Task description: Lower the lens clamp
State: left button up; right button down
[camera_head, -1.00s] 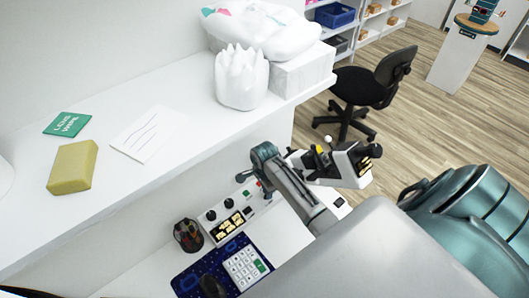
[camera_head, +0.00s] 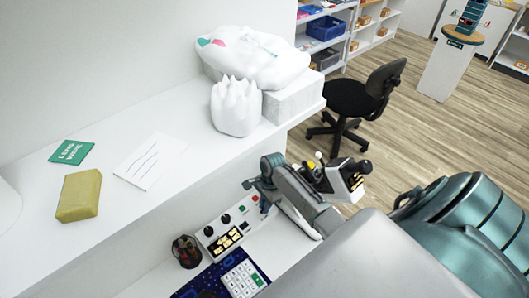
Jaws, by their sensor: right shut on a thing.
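A white and black instrument (camera_head: 345,177) with yellow and gold parts shows just right of my gripper, partly behind my arm. I cannot make out which part is the lens clamp, or whether the gripped part is it. My left gripper is not in view.
A white control box (camera_head: 229,232) with black knobs stands left of my arm, beside a pen cup (camera_head: 186,251) and a white keypad (camera_head: 243,278). A black chair (camera_head: 365,98) stands behind.

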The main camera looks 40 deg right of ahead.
jog(key=c, duration=1.6)
grip_release()
jog(key=shift+s+f, duration=0.2)
jog(key=shift+o, duration=0.6)
jog(key=shift+d, duration=0.1)
jog(key=shift+w, duration=0.1)
jog(key=shift+w, duration=0.15)
jog(key=shift+r, duration=0.1)
jog(key=b+v, duration=0.2)
jog(key=v, duration=0.8)
jog(key=shift+r, duration=0.35)
jog(key=shift+b, duration=0.3)
